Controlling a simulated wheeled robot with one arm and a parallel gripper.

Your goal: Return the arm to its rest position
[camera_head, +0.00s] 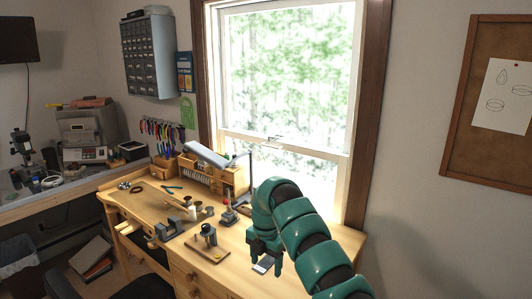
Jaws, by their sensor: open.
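My arm, green with dark joints, rises from the lower right in the head view and bends down over the right part of the wooden workbench (145,205). My gripper (264,265) hangs from its end, pointing down near the bench's front right. Its jaws are open, and I see nothing held between them. The fingertips are small in the picture, and I cannot tell how close they are to the bench top.
A small tool on a wooden base (208,250) stands left of my gripper. A desk lamp (207,156) and a wooden organizer (228,178) stand at the back. A window (285,80) is behind the bench. A side counter (60,188) is at left.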

